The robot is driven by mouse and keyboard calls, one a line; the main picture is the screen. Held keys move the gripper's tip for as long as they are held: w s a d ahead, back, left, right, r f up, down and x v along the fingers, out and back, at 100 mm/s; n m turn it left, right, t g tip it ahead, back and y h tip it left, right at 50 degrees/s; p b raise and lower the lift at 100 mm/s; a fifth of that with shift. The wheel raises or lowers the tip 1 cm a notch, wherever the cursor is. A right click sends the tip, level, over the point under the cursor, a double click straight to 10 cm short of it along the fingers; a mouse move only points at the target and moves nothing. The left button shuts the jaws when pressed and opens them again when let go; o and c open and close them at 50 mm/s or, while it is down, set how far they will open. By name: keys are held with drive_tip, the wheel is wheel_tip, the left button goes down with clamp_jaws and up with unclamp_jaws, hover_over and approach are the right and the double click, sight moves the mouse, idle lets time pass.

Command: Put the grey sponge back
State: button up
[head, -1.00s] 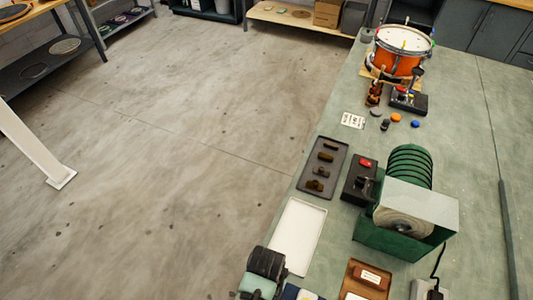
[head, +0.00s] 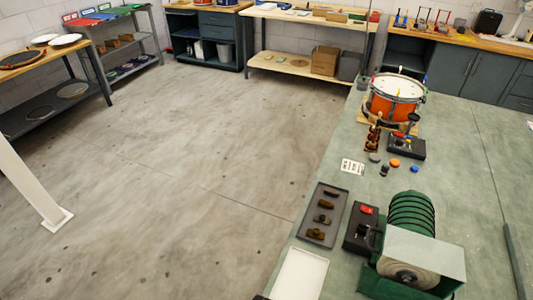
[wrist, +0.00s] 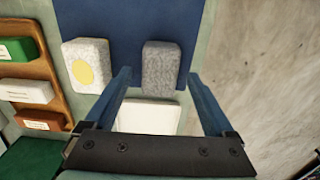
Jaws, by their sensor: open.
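The grey sponge (wrist: 160,68) lies on a dark blue mat (wrist: 115,18) in the wrist view. My gripper (wrist: 158,76) is open, with one blue finger on each side of the sponge in the picture. Gaps show between the sponge and both fingers; I cannot tell how far the tips are above the mat. A white block with a yellow round spot (wrist: 90,65) lies on the mat's left side, outside the left finger. The sponge and mat are out of the head view.
A wooden tray (wrist: 62,78) with coloured blocks lies left of the mat. A white item (wrist: 148,117) shows between the fingers. In the head view, a white tray (head: 297,276), a dark tray (head: 341,211) and a green machine (head: 410,240) stand along the bench.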

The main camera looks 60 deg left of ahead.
wheel_tip(320, 180, up, 9)
drive_tip(key=w+r+m+t+y, duration=0.25)
drive_tip(key=w+r+t, duration=0.45)
drive_tip(key=w+r, duration=0.9)
drive_tip(key=w+d+r+t+y, duration=0.1)
drive_tip(key=w+d+r+t, duration=0.15)
drive_tip(key=w+r, duration=0.35)
drive_tip(key=w+d+r+t, duration=0.1)
drive_tip(key=w+r+t, duration=0.2)
drive_tip(key=r, duration=0.5)
drive_tip(key=s+d+r+m+t, duration=0.1)
drive_tip(key=d+r+t, duration=0.3)
drive_tip(key=r, duration=0.8)
drive_tip(key=d+r+m+t, duration=0.1)
drive_tip(key=d+r+t, duration=0.35)
drive_tip(key=r, duration=0.65)
drive_tip(key=s+d+r+m+t+h, duration=0.1)
drive_tip(key=s+d+r+t, duration=0.2)
drive_tip(key=r, duration=0.4)
drive_tip(key=s+d+r+m+t+h, duration=0.1)
drive_tip(key=s+d+r+t+h, duration=0.1)
drive_tip(key=s+r, duration=0.4)
drive_tip(key=shift+s+d+r+t, duration=0.15)
drive_tip(key=shift+d+r+t, duration=0.35)
drive_tip(key=shift+t, duration=0.2)
drive_tip(key=shift+f+h, duration=0.15)
drive_tip(key=shift+h, duration=0.1)
wheel_tip(320, 180, down, 2)
drive_tip(key=shift+f+b, duration=0.1)
drive_tip(key=shift+b, duration=1.1)
